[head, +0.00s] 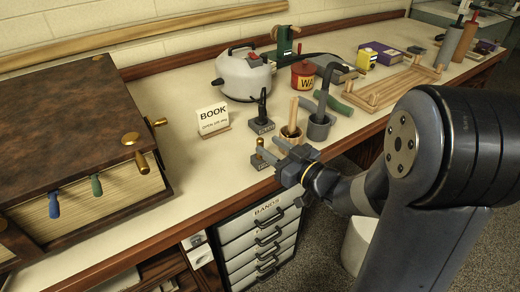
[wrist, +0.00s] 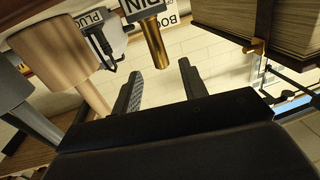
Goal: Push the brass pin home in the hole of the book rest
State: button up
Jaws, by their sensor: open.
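A brass pin (wrist: 155,48) stands in a small dark holder (wrist: 147,8) marked "PIN", which hangs upside down in the wrist view. In the head view the pin (head: 260,145) is at the bench's front edge, partly beside my gripper (head: 270,148). My gripper is open and empty; in the wrist view its fingertips (wrist: 160,72) lie either side of the line of the pin, with the pin just ahead. The large brown book-like body (head: 75,125), likely the book rest, lies at left with brass, blue and green pegs in its front. I cannot make out an empty hole.
A "BOOK" sign (head: 213,120) stands behind. Bench between the sign and brown body is clear.

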aim_at(263, 143)
jog(key=x, duration=0.4)
jog(key=shift+w+a+f, duration=0.15)
jog(key=shift+a, duration=0.2)
grip_shut()
